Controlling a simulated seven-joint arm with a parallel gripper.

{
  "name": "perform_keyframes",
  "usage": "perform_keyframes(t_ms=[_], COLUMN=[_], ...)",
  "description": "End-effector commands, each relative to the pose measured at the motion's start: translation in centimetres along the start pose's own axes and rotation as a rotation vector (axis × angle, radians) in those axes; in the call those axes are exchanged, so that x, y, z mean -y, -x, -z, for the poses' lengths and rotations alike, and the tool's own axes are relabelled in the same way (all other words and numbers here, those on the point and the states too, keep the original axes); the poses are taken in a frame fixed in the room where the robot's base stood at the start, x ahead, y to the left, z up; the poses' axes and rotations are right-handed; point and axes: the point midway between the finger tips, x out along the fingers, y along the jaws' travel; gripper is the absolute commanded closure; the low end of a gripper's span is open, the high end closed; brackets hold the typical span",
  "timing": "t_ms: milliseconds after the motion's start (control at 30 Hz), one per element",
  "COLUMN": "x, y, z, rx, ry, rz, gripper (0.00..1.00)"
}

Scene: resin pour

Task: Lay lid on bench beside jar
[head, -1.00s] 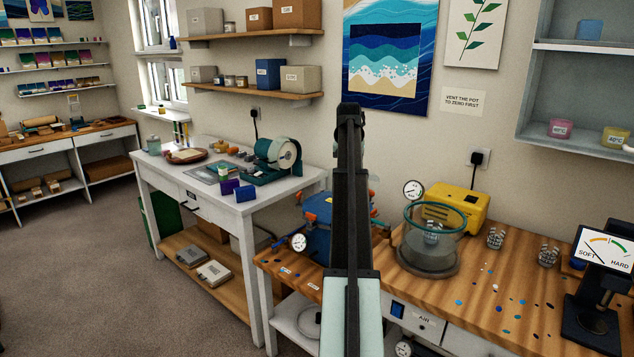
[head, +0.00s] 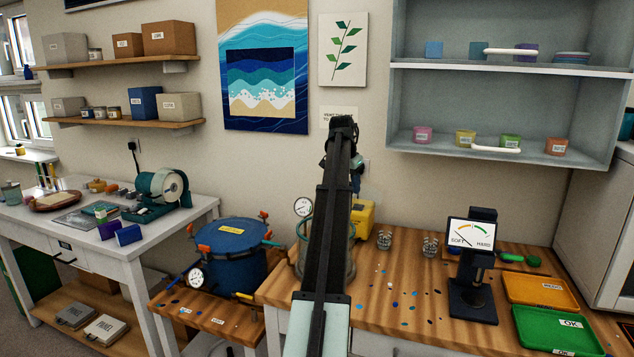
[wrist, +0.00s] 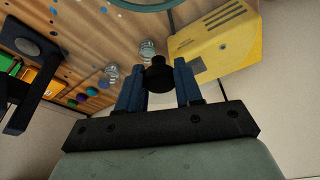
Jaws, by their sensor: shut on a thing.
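My gripper (wrist: 158,82) is shut on a black knob (wrist: 158,74), which shows between its blue fingers in the wrist view. The knob seems to belong to the lid; its disc looks clear and I cannot make out its edge. In the head view my gripper (head: 357,165) is raised above the back of the wooden bench (head: 375,318), mostly behind my arm. The glass jar (head: 349,262) stands on the bench, largely hidden by my arm. Its teal rim (wrist: 150,5) shows at the top of the wrist view.
A yellow pump (head: 364,218) stands behind the jar, with small glass cups (head: 430,246) to its right. A hardness gauge (head: 473,280), an orange tray (head: 540,289) and a green tray (head: 555,330) are farther right. A blue pot (head: 232,255) stands left. Bench right of the jar is mostly clear.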

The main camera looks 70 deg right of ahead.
Motion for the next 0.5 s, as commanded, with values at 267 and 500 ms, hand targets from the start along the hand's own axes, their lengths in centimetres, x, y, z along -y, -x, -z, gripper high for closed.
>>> perform_keyframes(t_ms=[267,500], x=[-10.1,-17.9], y=[-3.9,-8.5], z=[2.5,0.3], rx=[0.000,0.000], ry=[-0.262,-0.406], rz=[-0.074,-0.113], gripper=[1.00,1.00])
